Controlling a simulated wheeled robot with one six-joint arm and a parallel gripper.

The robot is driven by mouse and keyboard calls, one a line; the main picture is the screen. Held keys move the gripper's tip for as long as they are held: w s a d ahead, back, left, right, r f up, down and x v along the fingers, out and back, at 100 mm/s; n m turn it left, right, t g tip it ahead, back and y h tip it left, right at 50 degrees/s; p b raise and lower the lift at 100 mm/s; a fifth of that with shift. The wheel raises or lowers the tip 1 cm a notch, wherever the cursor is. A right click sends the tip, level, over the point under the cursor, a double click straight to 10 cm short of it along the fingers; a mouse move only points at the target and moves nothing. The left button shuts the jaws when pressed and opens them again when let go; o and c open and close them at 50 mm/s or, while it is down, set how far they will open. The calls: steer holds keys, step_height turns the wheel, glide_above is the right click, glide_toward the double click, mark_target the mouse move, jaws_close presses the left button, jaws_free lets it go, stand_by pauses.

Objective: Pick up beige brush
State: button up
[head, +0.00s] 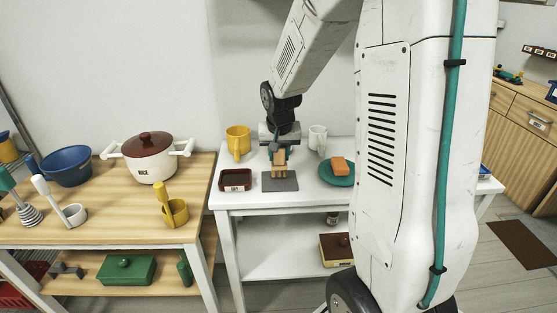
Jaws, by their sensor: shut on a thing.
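The beige brush (279,158) is small and light tan, at the middle of the white table in the head view. My gripper (279,148) points down from above and is shut on the brush. The brush shows just below the fingers, over the back part of a dark grey mat (281,184). I cannot tell whether the brush touches the mat or is clear of it. The fingers partly hide the brush's top.
On the white table (232,204) are a yellow mug (238,141), a white mug (318,138), a dark red tray (235,181) and a teal plate (330,178) with an orange block (341,166). A wooden table (120,227) holds a rice pot (149,162) at left.

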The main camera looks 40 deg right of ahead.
steer(key=s+d+r, duration=0.1)
steer(key=s, duration=0.6)
steer(key=s+d+r, duration=0.1)
steer(key=s+d, duration=0.1)
steer(key=s, duration=0.6)
steer(key=shift+s+d+r, duration=0.2)
steer(key=shift+s+r, duration=0.1)
steer(key=shift+a, duration=0.1)
stand_by(1.4)
